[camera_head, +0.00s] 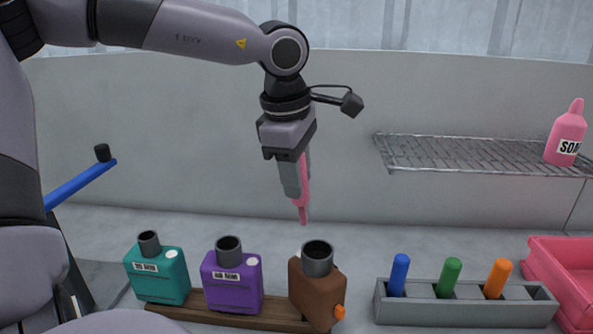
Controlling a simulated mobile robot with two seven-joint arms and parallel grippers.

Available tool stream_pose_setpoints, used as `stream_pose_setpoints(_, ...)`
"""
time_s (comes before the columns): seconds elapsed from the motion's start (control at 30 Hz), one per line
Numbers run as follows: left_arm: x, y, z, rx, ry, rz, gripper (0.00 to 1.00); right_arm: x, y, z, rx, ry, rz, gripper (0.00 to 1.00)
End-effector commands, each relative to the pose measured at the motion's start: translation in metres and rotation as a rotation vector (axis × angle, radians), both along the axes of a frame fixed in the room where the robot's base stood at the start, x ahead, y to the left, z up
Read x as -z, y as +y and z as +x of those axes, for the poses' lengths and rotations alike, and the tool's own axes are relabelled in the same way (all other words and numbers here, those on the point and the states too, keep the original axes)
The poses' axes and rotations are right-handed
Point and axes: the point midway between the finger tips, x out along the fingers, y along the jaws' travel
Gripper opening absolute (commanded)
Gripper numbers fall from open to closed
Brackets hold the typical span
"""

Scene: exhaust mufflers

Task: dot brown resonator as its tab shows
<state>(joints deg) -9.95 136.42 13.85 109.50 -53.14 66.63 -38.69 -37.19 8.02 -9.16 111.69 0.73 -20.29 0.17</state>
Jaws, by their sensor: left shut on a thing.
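The brown resonator (316,290) stands at the right end of a wooden base, with a dark grey pipe neck (317,260) on top and a small orange tab (340,312) low on its right side. My left gripper (297,180) is shut on a pink marker (304,196), which points down. The marker's tip appears above and slightly left of the brown resonator's neck, apart from it. A grey rack (450,312) at right holds a blue marker (399,274), a green marker (448,277) and an orange marker (497,278). My right gripper is not in view.
A teal muffler (160,275) and a purple muffler (232,285), each with a label and pale spot, share the wooden base (273,310). A wire shelf (470,152) with a pink soap bottle (566,135) is at upper right. A pink tray (562,270) is at right.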

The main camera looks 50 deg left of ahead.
Motion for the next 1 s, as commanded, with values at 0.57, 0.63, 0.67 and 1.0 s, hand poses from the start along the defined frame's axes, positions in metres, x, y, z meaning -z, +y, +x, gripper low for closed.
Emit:
stream_pose_setpoints(0.57, 0.039, 0.0, -0.001, 0.0, 0.0, 0.0, 0.06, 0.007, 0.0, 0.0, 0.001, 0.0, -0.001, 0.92)
stream_pose_setpoints(0.63, 0.047, 0.0, -0.001, 0.0, 0.0, 0.0, 0.06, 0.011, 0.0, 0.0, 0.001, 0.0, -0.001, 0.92)
stream_pose_setpoints(0.67, 0.05, 0.0, -0.001, 0.0, 0.0, 0.0, 0.06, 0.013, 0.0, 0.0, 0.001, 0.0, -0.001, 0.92)
stream_pose_setpoints(1.0, 0.06, 0.0, -0.001, -0.001, -0.001, 0.0, 0.06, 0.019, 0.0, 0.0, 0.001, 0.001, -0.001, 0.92)
